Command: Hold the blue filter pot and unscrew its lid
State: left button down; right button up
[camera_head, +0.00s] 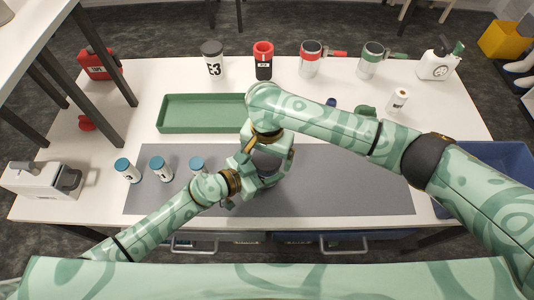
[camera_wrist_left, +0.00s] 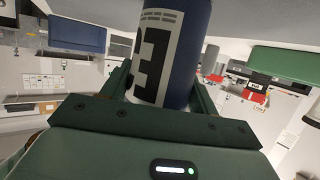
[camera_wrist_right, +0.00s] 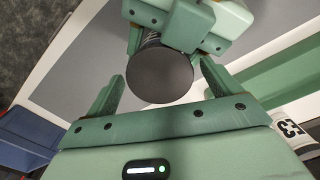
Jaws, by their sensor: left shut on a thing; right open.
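The blue filter pot (camera_wrist_left: 190,45) with a white label and black digit stands between the fingers of my left gripper (camera_wrist_left: 163,95), which is shut on its body. In the head view my arms mostly cover the pot, and my left gripper (camera_head: 240,182) comes to it from the left. Its dark round lid (camera_wrist_right: 160,75) shows in the right wrist view. My right gripper (camera_wrist_right: 160,90) is open, with a finger on each side of the lid and visible gaps between. In the head view my right gripper (camera_head: 270,148) is over the pot.
The pot is over the grey mat (camera_head: 340,180); the mat's right part is clear. A green tray (camera_head: 185,115) lies behind. Three blue-capped containers, one of them here (camera_head: 160,167), stand left. Several canisters, including a red-topped one (camera_head: 263,60), line the back. A blue bin (camera_head: 490,160) is right.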

jog(key=shift+r, duration=2.3)
pick_arm(q)
jog(key=shift+c, duration=1.6)
grip_release()
